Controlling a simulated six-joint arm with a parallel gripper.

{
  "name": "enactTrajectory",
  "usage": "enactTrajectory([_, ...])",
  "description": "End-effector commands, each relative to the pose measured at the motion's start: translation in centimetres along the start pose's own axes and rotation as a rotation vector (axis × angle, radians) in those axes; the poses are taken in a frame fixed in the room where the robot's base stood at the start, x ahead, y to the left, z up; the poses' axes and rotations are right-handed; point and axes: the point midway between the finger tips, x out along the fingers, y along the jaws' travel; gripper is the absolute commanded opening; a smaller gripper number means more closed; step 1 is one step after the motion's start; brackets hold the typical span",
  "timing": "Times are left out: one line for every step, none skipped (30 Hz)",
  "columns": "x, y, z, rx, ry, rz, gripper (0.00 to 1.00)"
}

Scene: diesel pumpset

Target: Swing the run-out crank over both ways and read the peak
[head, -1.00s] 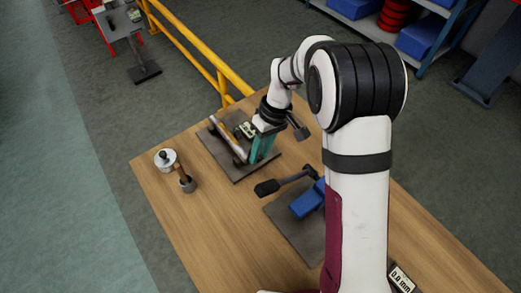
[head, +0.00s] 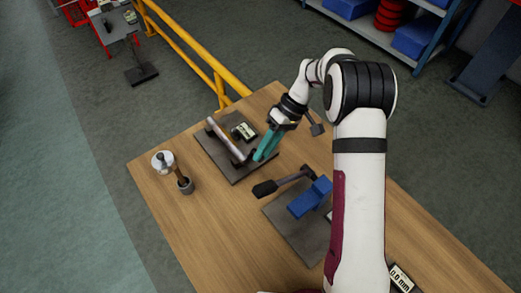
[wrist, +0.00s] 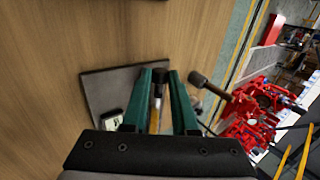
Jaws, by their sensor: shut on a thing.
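My gripper (head: 262,152), with teal fingers, reaches down at the right end of a grey plate (head: 218,170). A long pale bar (head: 225,138) lies across this plate, with a small light-faced unit (head: 243,131) beside it. In the wrist view, the fingers (wrist: 163,85) stand on either side of a golden rod (wrist: 155,118) with a dark end, which I take to be the crank. My gripper is shut on it. The fingers hide much of the contact. The plate (wrist: 100,88) and the unit (wrist: 113,122) also show there, left of the fingers.
A blue block (head: 310,198) and black-handled lever (head: 265,188) sit nearer. A readout (head: 402,277) shows 0.0 mm. A yellow rail (head: 205,70) runs behind the table.

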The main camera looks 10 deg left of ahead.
Motion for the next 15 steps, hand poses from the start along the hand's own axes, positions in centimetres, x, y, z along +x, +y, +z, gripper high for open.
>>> enactTrajectory([0.0, 0.5, 0.0, 0.004, 0.002, -0.041, 0.00])
enactTrajectory([0.1, 0.7, 0.0, 0.003, 0.002, -0.068, 0.00])
enactTrajectory([0.1, 0.9, 0.0, 0.002, 0.002, -0.104, 0.00])
enactTrajectory([0.1, 1.1, 0.0, 0.002, 0.002, -0.131, 0.00])
enactTrajectory([0.2, 1.3, 0.0, 0.003, 0.002, -0.157, 0.00])
enactTrajectory([0.2, 1.5, 0.0, 0.002, 0.001, -0.191, 0.00])
enactTrajectory([0.2, 1.7, 0.0, 0.002, 0.001, -0.216, 0.00])
enactTrajectory([0.3, 1.9, 0.0, 0.001, 0.002, -0.240, 0.00])
enactTrajectory([0.3, 2.0, 0.0, 0.001, 0.001, -0.271, 0.00])
enactTrajectory([0.4, 2.2, 0.0, 0.001, 0.001, -0.294, 0.00])
enactTrajectory([0.4, 2.3, 0.0, 0.000, 0.001, -0.316, 0.00])
enactTrajectory([0.5, 2.5, 0.0, 0.000, 0.001, -0.342, 0.00])
enactTrajectory([0.6, 2.6, 0.0, 0.000, 0.001, -0.361, 0.00])
enactTrajectory([0.6, 2.7, 0.0, 0.000, 0.001, -0.381, 0.00])
enactTrajectory([0.7, 2.9, 0.0, 0.001, 0.000, -0.404, 0.00])
